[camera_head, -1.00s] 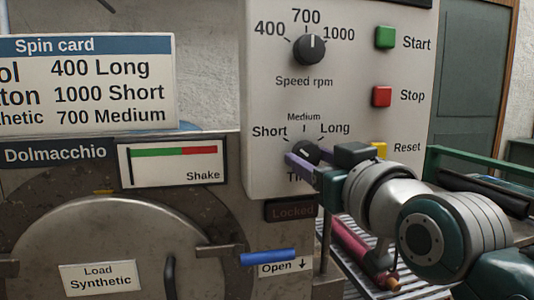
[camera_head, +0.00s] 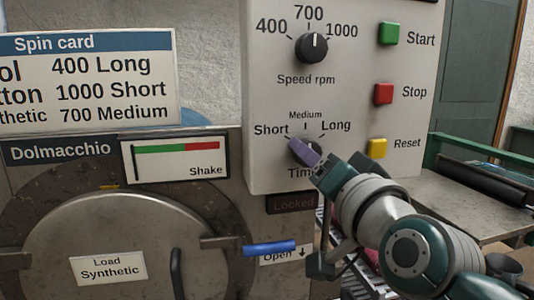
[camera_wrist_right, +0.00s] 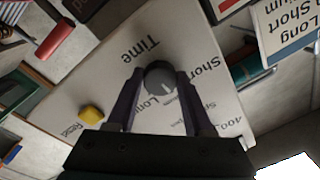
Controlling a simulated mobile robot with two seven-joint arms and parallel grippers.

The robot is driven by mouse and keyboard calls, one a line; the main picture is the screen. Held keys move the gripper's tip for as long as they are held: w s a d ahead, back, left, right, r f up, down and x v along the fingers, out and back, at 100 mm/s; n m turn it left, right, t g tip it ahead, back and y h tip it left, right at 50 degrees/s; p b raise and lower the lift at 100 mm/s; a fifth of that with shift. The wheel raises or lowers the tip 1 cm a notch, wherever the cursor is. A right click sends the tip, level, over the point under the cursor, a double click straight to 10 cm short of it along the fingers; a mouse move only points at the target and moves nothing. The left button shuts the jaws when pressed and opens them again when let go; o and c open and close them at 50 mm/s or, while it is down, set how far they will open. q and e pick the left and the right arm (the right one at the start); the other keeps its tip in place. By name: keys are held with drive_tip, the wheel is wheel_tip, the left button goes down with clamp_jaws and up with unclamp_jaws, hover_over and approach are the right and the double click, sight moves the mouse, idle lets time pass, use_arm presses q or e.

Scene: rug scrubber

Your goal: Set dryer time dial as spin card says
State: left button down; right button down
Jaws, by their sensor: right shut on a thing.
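The spin card (camera_head: 85,80) is at the upper left, reading 400 Long, 1000 Short and Synthetic 700 Medium. The load plate (camera_head: 108,268) reads Synthetic. The time dial (camera_head: 296,157) is a dark knob below the marks Short, Medium and Long, partly hidden by my gripper. My right gripper (camera_head: 304,151) comes from the lower right and is shut on the knob. In the right wrist view, the time dial (camera_wrist_right: 160,77) sits between its two purple fingers. I cannot surely read its pointer. My left gripper is not in view.
The speed dial (camera_head: 311,48) above points up, near 700. Green Start (camera_head: 388,34), red Stop (camera_head: 383,94) and yellow Reset (camera_head: 377,148) buttons line the panel's right side. A blue handle (camera_head: 268,248) sticks out at the Open label. The round door is at lower left.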

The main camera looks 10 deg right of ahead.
drive_tip(key=shift+m, duration=0.5)
drive_tip(key=shift+c, duration=1.4)
unclamp_jaws()
drive_tip(key=s, duration=1)
drive_tip(key=shift+d+f, duration=0.3)
drive_tip(key=shift+d, duration=0.05)
